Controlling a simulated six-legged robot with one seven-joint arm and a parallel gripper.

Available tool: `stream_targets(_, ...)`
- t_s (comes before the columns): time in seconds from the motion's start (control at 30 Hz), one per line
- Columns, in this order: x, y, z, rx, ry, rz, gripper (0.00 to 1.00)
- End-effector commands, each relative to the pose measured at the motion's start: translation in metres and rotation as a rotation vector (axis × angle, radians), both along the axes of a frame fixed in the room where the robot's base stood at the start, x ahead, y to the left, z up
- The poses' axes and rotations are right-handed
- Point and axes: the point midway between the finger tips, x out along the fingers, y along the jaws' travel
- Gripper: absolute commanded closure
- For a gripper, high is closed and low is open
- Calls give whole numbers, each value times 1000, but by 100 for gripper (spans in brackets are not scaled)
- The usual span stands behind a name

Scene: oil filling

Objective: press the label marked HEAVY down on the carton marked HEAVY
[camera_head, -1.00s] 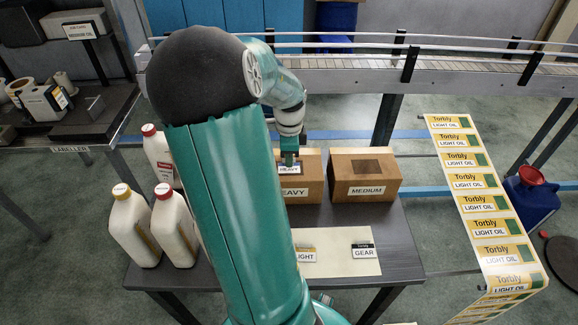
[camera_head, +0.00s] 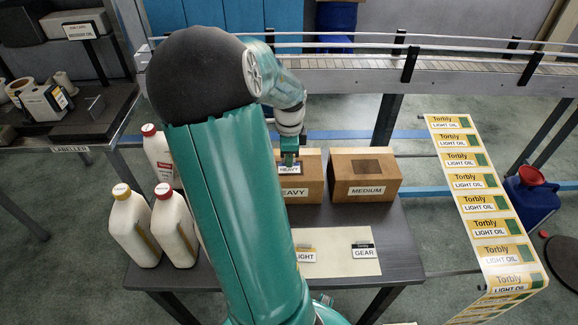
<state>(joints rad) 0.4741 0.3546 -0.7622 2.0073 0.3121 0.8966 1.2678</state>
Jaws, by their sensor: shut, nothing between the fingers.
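The carton marked HEAVY (camera_head: 312,185) stands on the dark table, partly hidden behind my arm. The HEAVY label (camera_head: 289,169) lies on the carton's top, at the dark patch there. My gripper (camera_head: 289,160) is shut and points down at the label's upper part. It seems to touch the label or hover just above it; I cannot tell which. The label's left side and much of the carton's left side are hidden or close to my arm.
The MEDIUM carton (camera_head: 365,178) stands just to the right, with a bare dark patch on top. A pale sheet (camera_head: 340,268) in front bears the LIGHT (camera_head: 305,254) and GEAR (camera_head: 364,251) labels. White bottles (camera_head: 134,228) stand at the left. A conveyor (camera_head: 350,72) runs behind.

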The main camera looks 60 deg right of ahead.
Motion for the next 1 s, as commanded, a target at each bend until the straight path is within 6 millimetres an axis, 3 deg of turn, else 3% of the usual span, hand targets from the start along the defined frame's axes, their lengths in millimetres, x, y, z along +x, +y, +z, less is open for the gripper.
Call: stream_targets(1.0, 0, 0, -14, 1, 0, 1, 100)
